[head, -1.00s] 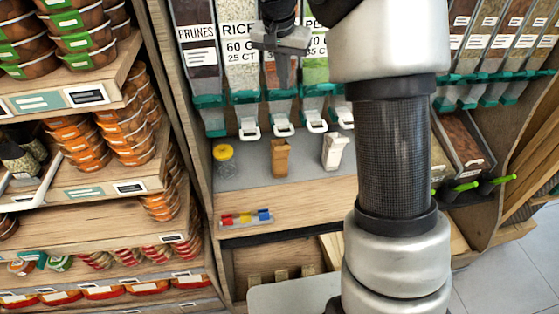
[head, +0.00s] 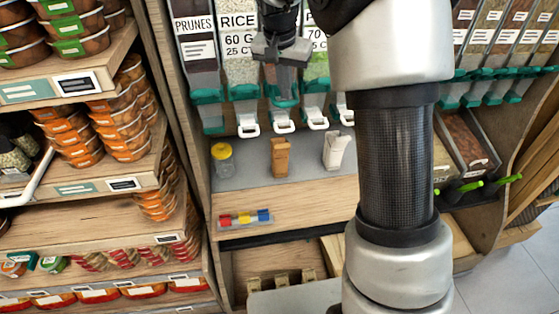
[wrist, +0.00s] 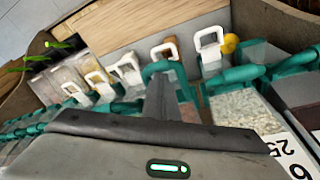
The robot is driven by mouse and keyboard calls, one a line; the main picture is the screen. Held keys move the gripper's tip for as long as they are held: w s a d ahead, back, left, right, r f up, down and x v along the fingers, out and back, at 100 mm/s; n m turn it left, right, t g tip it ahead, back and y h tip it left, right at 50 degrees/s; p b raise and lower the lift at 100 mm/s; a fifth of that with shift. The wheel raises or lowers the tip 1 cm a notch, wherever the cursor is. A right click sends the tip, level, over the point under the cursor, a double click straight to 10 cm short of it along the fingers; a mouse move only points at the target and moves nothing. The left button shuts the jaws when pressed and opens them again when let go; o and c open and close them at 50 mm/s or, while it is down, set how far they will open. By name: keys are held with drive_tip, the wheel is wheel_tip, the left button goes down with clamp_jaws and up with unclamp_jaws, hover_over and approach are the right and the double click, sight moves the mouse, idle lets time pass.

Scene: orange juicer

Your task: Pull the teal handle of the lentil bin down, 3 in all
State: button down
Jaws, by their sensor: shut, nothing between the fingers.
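A row of clear dispenser bins has teal handles and white loops at the bottom. My gripper (head: 285,86) is shut and empty, in front of the bin to the right of the rice bin (head: 238,70). That bin's label is hidden behind my gripper, so I cannot read whether it says lentils. Its teal handle (head: 284,103) shows just below my fingertips. In the wrist view, my shut fingers (wrist: 160,85) point at the teal arched handle (wrist: 164,68) and overlap it in the picture. I cannot tell whether they touch it.
The prunes bin (head: 193,60) is at the left of the row. Below, a grey shelf holds a yellow-lidded jar (head: 223,160), a brown scoop holder (head: 281,157) and a white one (head: 336,150). Stacked orange tubs (head: 75,135) fill the shelves at left.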

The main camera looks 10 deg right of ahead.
drive_tip(key=shift+s, duration=0.15)
idle(0.3)
drive_tip(key=shift+r+p, duration=0.95)
drive_tip(key=shift+p, duration=0.05)
drive_tip(key=shift+w+r+p, duration=0.3)
drive_tip(key=shift+r+p, duration=0.45)
drive_tip(key=shift+r, duration=0.2)
drive_tip(key=shift+w+r+p, duration=0.25)
drive_tip(key=shift+r+p, duration=0.5)
drive_tip(key=shift+r, duration=0.15)
drive_tip(key=shift+r, duration=0.1)
drive_tip(key=s+r+p, duration=0.1)
drive_tip(key=s+r, duration=0.3)
drive_tip(key=shift+r, duration=0.4)
